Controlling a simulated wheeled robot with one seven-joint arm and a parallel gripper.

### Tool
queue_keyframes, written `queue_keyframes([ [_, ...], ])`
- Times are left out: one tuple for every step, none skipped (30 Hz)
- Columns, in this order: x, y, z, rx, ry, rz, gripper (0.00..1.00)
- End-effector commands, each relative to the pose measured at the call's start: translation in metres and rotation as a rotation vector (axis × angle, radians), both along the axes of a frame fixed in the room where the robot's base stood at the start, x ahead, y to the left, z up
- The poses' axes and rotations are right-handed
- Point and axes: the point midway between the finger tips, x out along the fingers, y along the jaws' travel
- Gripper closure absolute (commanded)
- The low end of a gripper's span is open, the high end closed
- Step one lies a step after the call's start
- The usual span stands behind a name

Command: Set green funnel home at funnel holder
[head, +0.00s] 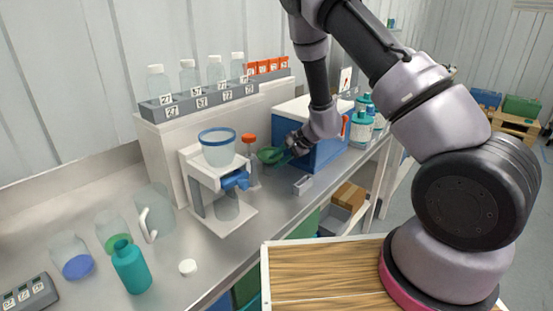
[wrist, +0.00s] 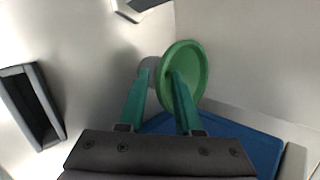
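The green funnel (head: 269,155) is at the tip of my gripper (head: 284,157), above the back of the counter, in front of the blue box. In the wrist view my gripper (wrist: 159,75) has its two green fingers on the funnel's near edge, one across the rim (wrist: 201,68) and one on its other side; it looks shut on it. A short grey part (wrist: 150,71) shows between the fingertips; I cannot tell whether it is the spout or something behind. I cannot clearly identify the funnel holder; a white filter stand (head: 200,178) with a blue-rimmed cup stands left of the funnel.
An orange-capped bottle (head: 249,158) stands close to the funnel's left. The blue box (head: 325,152) is behind my gripper, with teal bottles (head: 361,130) to its right. A small grey open holder (head: 303,185) lies in front. A numbered bottle rack (head: 205,97) is at the back.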

Motion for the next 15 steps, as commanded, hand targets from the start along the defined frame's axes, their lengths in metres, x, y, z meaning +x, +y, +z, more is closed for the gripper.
queue_keyframes([
  [-0.002, -0.005, 0.005, 0.001, 0.000, -0.004, 0.57],
  [-0.003, -0.007, 0.009, 0.002, -0.002, -0.005, 0.57],
  [-0.005, -0.012, 0.016, 0.004, -0.003, -0.006, 0.57],
  [-0.007, -0.015, 0.020, 0.005, -0.004, -0.007, 0.57],
  [-0.008, -0.019, 0.026, 0.005, -0.006, -0.008, 0.57],
  [-0.011, -0.024, 0.032, 0.007, -0.007, -0.008, 0.57],
  [-0.013, -0.028, 0.038, 0.008, -0.008, -0.008, 0.57],
  [-0.016, -0.031, 0.043, 0.009, -0.009, -0.009, 0.57],
  [-0.018, -0.036, 0.049, 0.009, -0.010, -0.008, 0.57],
  [-0.020, -0.040, 0.053, 0.010, -0.011, -0.009, 0.57],
  [-0.022, -0.043, 0.057, 0.010, -0.011, -0.009, 0.57],
  [-0.025, -0.046, 0.062, 0.010, -0.012, -0.008, 0.57],
  [-0.026, -0.049, 0.065, 0.010, -0.013, -0.008, 0.57],
  [-0.027, -0.051, 0.069, 0.010, -0.013, -0.008, 0.57],
  [-0.029, -0.054, 0.072, 0.010, -0.013, -0.007, 0.57],
])
